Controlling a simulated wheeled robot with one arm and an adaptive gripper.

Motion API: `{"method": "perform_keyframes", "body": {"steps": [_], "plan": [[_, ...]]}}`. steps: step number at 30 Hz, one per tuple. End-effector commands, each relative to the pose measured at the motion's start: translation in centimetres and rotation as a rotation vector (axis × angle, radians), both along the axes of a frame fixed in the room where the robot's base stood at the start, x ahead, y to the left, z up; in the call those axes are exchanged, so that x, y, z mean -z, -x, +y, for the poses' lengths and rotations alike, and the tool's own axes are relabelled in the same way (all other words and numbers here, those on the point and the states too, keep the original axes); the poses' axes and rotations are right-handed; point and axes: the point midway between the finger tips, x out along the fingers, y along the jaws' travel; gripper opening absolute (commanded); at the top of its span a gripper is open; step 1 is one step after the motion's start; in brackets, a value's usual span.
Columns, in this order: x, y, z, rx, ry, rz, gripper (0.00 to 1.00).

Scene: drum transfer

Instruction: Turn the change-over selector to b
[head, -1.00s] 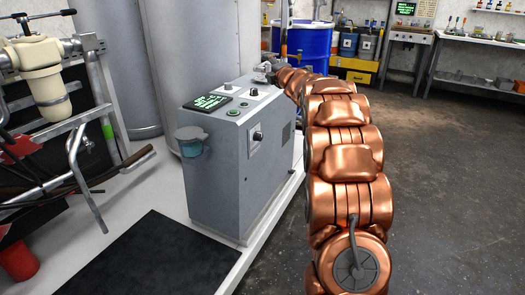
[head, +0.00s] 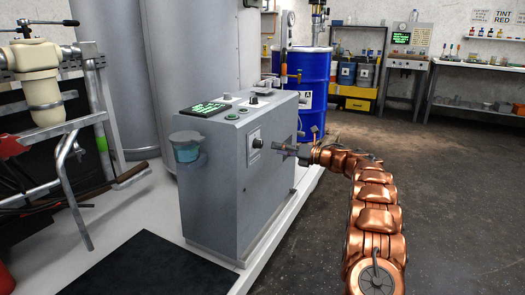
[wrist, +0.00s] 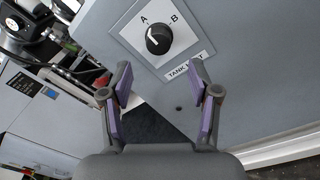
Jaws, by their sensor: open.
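The change-over selector (wrist: 159,39) is a round black knob on a white plate marked A and B. In the wrist view its white pointer line aims up and left, toward the A. It also shows on the side of the grey cabinet in the head view (head: 257,143). My gripper (wrist: 164,88) is open and empty, its purple-padded fingers apart. The selector lies beyond the fingertips, between their lines and not touched. In the head view my gripper (head: 280,149) is just right of the selector, in front of the cabinet side.
The grey cabinet (head: 215,205) carries a small screen (head: 205,108) and buttons on top, and a teal cup (head: 186,146) on its left side. A blue drum (head: 309,75) stands behind it. The floor to the right (head: 460,200) is clear.

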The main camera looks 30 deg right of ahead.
Motion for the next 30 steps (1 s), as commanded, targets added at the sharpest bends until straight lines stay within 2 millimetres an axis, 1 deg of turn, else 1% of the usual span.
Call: {"method": "perform_keyframes", "body": {"steps": [10, 15, 21, 28, 29, 30], "plan": [[0.1, -4.1, 2.9, -0.003, -0.002, -0.003, 0.61], [0.1, -5.4, 3.7, -0.001, -0.004, 0.0, 0.61], [-0.1, -6.1, 4.2, -0.002, -0.003, -0.001, 0.61], [-0.1, -6.1, 4.2, 0.0, -0.003, -0.001, 0.61], [-0.1, -6.1, 4.2, 0.0, -0.003, -0.001, 0.6], [-0.1, -6.1, 4.2, 0.0, -0.003, -0.001, 0.56]]}}
